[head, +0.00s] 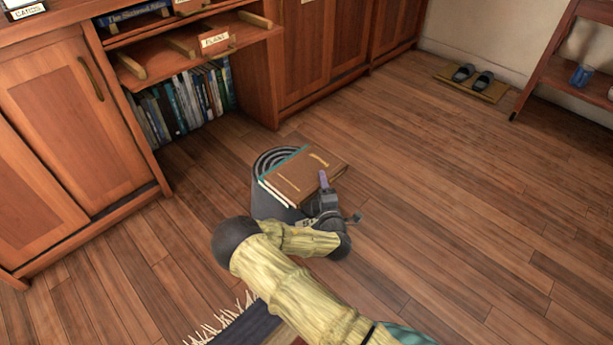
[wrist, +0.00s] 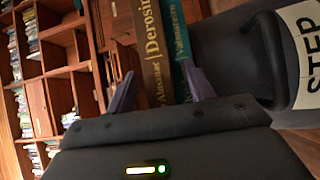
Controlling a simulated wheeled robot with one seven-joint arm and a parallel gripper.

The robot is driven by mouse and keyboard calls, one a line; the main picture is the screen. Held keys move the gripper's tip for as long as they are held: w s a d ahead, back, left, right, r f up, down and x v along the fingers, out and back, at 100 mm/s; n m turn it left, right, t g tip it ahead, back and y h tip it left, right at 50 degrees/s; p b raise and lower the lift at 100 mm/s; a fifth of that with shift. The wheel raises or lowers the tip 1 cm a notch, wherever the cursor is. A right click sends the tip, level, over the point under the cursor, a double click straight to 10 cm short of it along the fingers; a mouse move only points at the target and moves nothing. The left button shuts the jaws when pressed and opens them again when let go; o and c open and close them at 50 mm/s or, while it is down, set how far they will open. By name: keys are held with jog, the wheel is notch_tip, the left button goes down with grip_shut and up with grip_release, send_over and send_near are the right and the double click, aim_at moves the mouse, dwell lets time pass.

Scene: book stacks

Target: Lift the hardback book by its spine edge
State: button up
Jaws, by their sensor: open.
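A brown hardback book (head: 303,174) lies flat on a round grey step stool (head: 268,206). A teal book (head: 282,165) shows as a strip under its left edge. In the wrist view the brown spine (wrist: 150,50) with gold lettering and the teal spine (wrist: 179,58) lie side by side. My gripper (head: 326,188) is at the right front edge of the books. It is open, and in the wrist view its purple fingers (wrist: 160,90) stand on either side of both spines. I cannot tell whether either finger touches a book.
The stool carries a STEP label (wrist: 302,50) in the wrist view. A wooden cabinet with a shelf of books (head: 182,103) and a pulled-out shelf (head: 190,47) stands behind left. Slippers on a mat (head: 472,83) lie far right. A fringed rug (head: 245,325) is in front. Floor at right is clear.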

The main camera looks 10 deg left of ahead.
dwell(0.4)
grip_shut()
jog(key=shift+r, duration=0.1)
notch_tip(320, 180, up, 10)
jog(key=p, duration=0.6)
dwell(0.5)
